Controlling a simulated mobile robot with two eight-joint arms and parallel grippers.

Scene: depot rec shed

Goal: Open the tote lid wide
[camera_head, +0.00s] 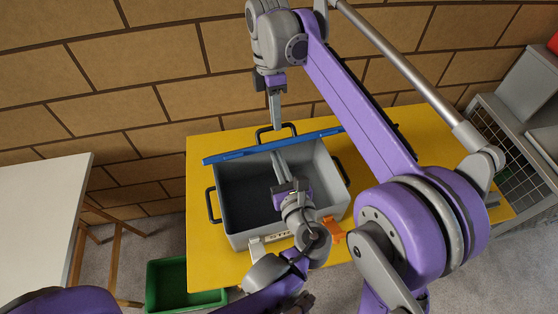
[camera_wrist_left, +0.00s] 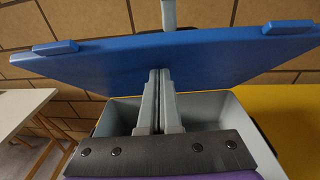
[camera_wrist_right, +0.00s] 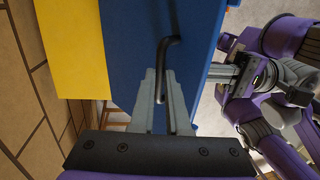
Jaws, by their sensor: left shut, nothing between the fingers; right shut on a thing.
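The grey tote (camera_head: 240,241) stands open-topped on the yellow table (camera_head: 200,260). Its blue lid (camera_head: 230,156) is raised at the back and seen nearly edge-on; its broad blue face fills much of the left wrist view (camera_wrist_left: 110,62). My right gripper (camera_head: 276,122) reaches down behind the lid and is shut on the lid's dark handle (camera_wrist_right: 168,45), which runs between its fingers (camera_wrist_right: 166,95). My left gripper (camera_head: 277,158) is shut and empty over the tote opening. Its fingertips (camera_wrist_left: 160,75) are at the lid's inner face; I cannot tell whether they touch.
A brick wall (camera_head: 150,90) rises close behind the table. A green bin (camera_head: 185,283) is on the floor at front left, and a white table (camera_head: 40,200) stands at left. A grey wire-sided crate (camera_head: 500,125) is at right. An orange part (camera_head: 336,231) shows near the tote's front right corner.

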